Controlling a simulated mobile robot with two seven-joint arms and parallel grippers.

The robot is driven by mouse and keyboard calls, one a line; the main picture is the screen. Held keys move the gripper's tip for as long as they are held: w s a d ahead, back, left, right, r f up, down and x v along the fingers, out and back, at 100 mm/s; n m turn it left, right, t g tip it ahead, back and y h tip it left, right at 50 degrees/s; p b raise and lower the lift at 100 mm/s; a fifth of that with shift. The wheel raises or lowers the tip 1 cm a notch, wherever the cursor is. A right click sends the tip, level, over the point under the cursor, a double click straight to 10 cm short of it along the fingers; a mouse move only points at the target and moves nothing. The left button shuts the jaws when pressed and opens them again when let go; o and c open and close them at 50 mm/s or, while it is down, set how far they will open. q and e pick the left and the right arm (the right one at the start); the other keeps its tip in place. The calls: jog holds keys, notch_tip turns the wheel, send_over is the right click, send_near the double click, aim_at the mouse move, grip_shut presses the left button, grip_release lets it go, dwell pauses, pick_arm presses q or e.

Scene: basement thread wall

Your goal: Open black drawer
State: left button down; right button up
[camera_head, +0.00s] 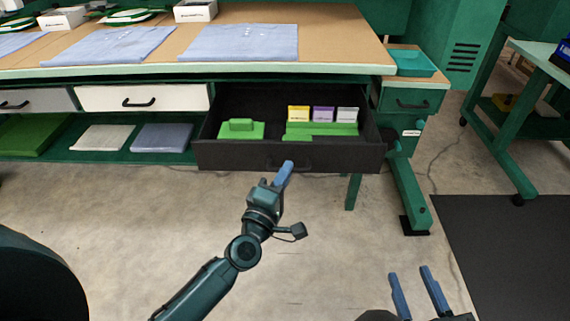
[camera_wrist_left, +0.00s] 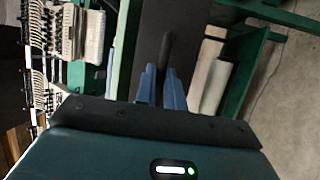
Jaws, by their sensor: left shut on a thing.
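The black drawer (camera_head: 222,157) is pulled out from under the workbench, and its inside shows in the head view. Green holders (camera_head: 320,130) with yellow, purple and grey cards stand in it. Its dark handle is on the front face, partly covered by my left gripper (camera_head: 287,168). In the left wrist view the blue fingers of my left gripper (camera_wrist_left: 162,88) are shut around the dark handle (camera_wrist_left: 166,52). My right gripper (camera_head: 415,285) is at the lower right, its two blue fingers apart and empty, away from the drawer.
A white drawer (camera_head: 145,97) and a grey drawer (camera_head: 30,101) are shut at the left. A lower green shelf holds folded cloth (camera_head: 162,137). A bench leg (camera_head: 408,190) stands right of the black drawer. The concrete floor in front is clear, with a dark mat (camera_head: 505,250) at the right.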

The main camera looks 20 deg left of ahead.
pick_arm(q)
jog(key=shift+s+d, duration=0.25)
jog(key=shift+s, duration=0.6)
pick_arm(e)
jog(key=shift+s+d, duration=0.15)
pick_arm(q)
jog(key=c, duration=1.5)
grip_release()
jog(key=shift+r, duration=0.1)
